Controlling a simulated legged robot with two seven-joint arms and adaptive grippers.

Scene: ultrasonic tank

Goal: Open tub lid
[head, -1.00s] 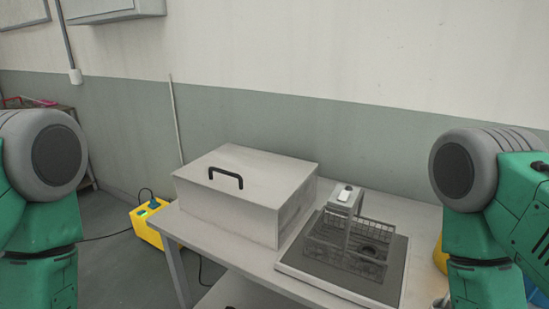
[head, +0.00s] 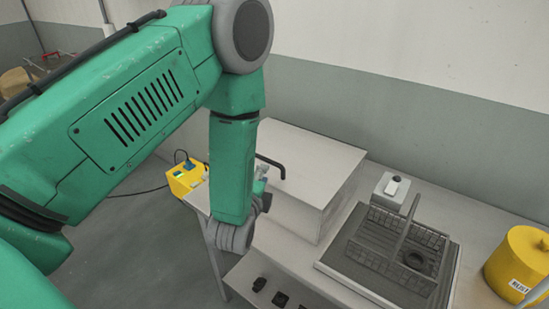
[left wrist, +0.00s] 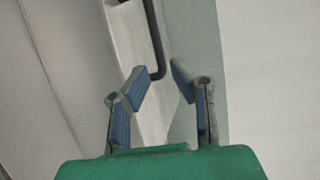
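The tub (head: 295,218) is a pale grey box on the table, and its flat lid (head: 315,165) lies shut on top. The lid's black bar handle (head: 272,162) shows partly behind my left arm; the rest of it is hidden. My left gripper (head: 262,183) is at the handle side of the tub, mostly covered by my arm in the head view. In the left wrist view the left gripper (left wrist: 158,82) is open, with blue pads apart. The dark handle (left wrist: 153,38) runs down to the gap between the fingertips; I cannot tell whether they touch it. My right gripper is out of view.
Right of the tub, a wire basket (head: 385,242) stands on a dark-topped tray (head: 330,262). A yellow labelled canister (head: 515,262) stands at the table's right. A yellow box (head: 184,181) with a cable is beyond the table's left side. A wall runs behind.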

